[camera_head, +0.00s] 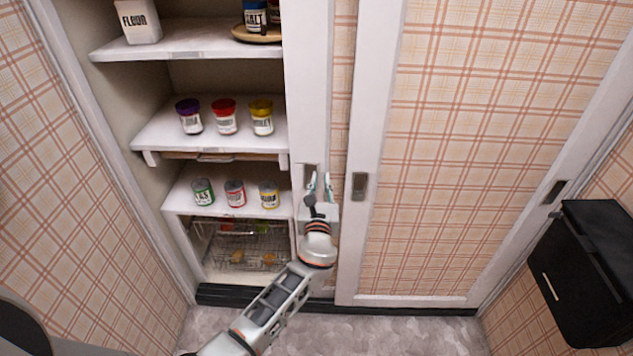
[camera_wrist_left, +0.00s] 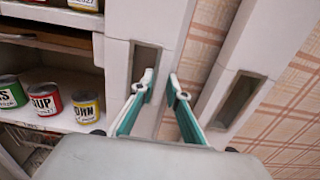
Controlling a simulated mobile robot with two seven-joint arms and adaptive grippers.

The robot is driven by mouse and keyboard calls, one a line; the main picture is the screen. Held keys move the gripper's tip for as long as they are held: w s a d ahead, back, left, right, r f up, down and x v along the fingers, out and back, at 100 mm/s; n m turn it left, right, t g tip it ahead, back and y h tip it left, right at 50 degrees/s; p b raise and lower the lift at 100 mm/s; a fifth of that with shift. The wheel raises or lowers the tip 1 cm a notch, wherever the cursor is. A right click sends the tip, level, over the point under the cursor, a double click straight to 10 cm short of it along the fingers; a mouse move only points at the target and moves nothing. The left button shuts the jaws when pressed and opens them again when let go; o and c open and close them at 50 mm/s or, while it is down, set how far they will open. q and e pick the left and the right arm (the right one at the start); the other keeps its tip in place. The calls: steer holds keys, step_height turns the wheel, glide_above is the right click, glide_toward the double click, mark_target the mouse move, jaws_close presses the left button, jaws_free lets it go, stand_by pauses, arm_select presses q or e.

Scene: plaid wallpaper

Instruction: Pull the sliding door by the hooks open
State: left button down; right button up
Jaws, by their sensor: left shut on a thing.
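The sliding door (camera_head: 307,80) has a white upright frame and a plaid panel, and a dark recessed hook shows in its frame. In the left wrist view this hook (camera_wrist_left: 147,58) is close in front of my fingers. My left gripper (camera_head: 320,184) is at the frame; in the left wrist view its teal-lined fingers (camera_wrist_left: 160,82) are either side of the frame's right-hand strip, the left tip at the hook, the right tip by the plaid panel. It is shut on the door frame; the exact contact is hard to see. My right gripper is not in view.
A second plaid door (camera_head: 490,110) overlaps to the right, with its own hook (camera_head: 359,186). Open shelves (camera_head: 215,140) with cans and jars are at left. A black box (camera_head: 590,270) is on the right wall. Floor (camera_head: 400,330) in front is clear.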

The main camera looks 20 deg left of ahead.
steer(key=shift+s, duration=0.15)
arm_select(q)
steer(key=c, duration=2.2)
jaws_free()
steer(key=shift+c, duration=0.2)
steer(key=shift+s, duration=0.15)
steer(key=shift+s+d+f, duration=0.1)
steer(key=shift+s+d, duration=0.05)
steer(key=shift+s, duration=0.15)
steer(key=v, duration=1.1)
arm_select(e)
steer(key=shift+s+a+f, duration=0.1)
arm_select(q)
steer(key=shift+s, duration=0.1)
